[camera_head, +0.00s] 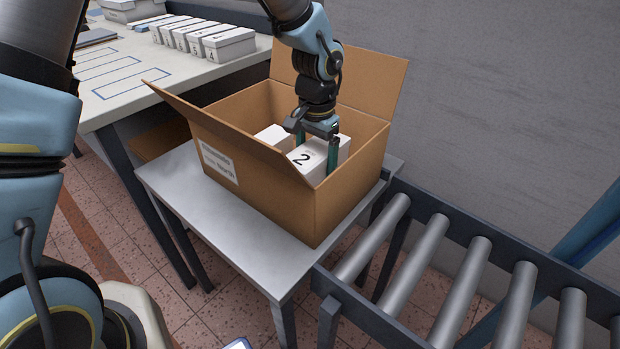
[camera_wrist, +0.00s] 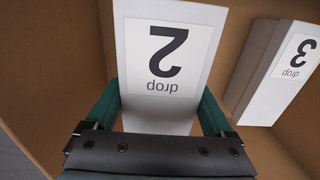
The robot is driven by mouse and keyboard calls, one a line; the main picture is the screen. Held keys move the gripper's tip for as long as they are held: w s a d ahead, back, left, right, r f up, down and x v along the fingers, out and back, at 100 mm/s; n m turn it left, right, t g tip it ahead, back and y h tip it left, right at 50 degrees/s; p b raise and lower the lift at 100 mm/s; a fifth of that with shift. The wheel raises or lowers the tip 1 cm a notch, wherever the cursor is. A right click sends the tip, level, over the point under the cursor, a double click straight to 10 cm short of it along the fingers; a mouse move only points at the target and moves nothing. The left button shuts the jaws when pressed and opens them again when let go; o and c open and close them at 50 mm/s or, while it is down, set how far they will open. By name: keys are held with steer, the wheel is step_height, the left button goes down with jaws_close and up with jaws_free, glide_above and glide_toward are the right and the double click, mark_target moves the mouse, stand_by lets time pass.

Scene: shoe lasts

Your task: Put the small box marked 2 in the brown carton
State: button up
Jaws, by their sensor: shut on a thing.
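The small white box marked 2 (camera_head: 306,160) is inside the open brown carton (camera_head: 262,202) in the head view. My gripper (camera_head: 319,150) reaches down into the carton and is shut on this box. In the wrist view the box marked 2 (camera_wrist: 168,60) stands between the two green fingers of my gripper (camera_wrist: 160,108), its label facing the camera. Whether its underside touches the carton floor is hidden.
A white box marked 3 (camera_wrist: 275,75) is also in the carton, beside box 2 with a gap. The carton stands on a grey table (camera_head: 215,225), flaps open. A roller conveyor (camera_head: 460,280) is at right. A row of white boxes (camera_head: 205,40) stands on the back table.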

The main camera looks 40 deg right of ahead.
mark_target(316, 149)
steer(key=shift+f, duration=2.55)
steer(key=shift+f, duration=0.2)
steer(key=o, duration=1.4)
steer(key=shift+r, duration=0.1)
steer(key=shift+o, duration=0.2)
step_height(316, 149, up, 12)
steer(key=shift+r, duration=0.15)
